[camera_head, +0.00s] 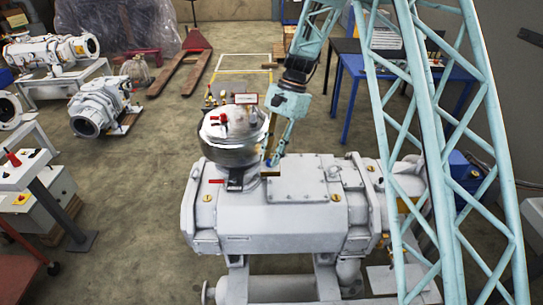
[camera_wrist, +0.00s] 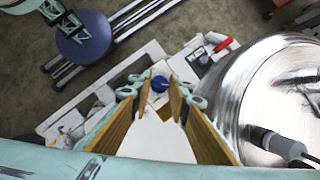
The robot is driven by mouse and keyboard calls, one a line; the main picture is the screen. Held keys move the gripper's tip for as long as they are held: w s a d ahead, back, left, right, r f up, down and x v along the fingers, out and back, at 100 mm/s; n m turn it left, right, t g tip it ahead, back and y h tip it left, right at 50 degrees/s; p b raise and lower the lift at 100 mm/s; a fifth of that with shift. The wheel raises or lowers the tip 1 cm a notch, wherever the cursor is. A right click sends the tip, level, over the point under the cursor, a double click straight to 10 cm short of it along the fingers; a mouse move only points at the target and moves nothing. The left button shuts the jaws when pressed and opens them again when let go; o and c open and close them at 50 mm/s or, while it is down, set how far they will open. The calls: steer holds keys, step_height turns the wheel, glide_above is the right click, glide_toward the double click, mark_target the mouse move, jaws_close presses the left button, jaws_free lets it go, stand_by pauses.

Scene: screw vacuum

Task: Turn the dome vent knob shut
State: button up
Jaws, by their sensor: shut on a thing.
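The silver dome (camera_head: 232,138) sits on top of the grey vacuum pump (camera_head: 285,205). It also fills the right of the wrist view (camera_wrist: 245,75). My gripper (camera_head: 272,160) points down just right of the dome. In the wrist view my gripper (camera_wrist: 160,88) has its two tan finger pads converging around a small round blue knob (camera_wrist: 160,83), beside the dome. The fingers are shut on this blue knob. Its stem and any marking of its turn are hidden or too small to tell.
A red handle (camera_wrist: 222,43) lies beyond the fingers, left of the dome's edge. A dark fitting (camera_wrist: 278,143) stands on the dome near my right finger. The pump's flat cover plate (camera_head: 300,178) lies to the right of my gripper. Blue-legged tables (camera_head: 345,72) stand behind.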

steer(key=o, duration=0.9)
steer(key=shift+r, duration=0.1)
steer(key=v, duration=1.1)
steer(key=shift+d+r, duration=0.1)
steer(key=shift+r, duration=0.3)
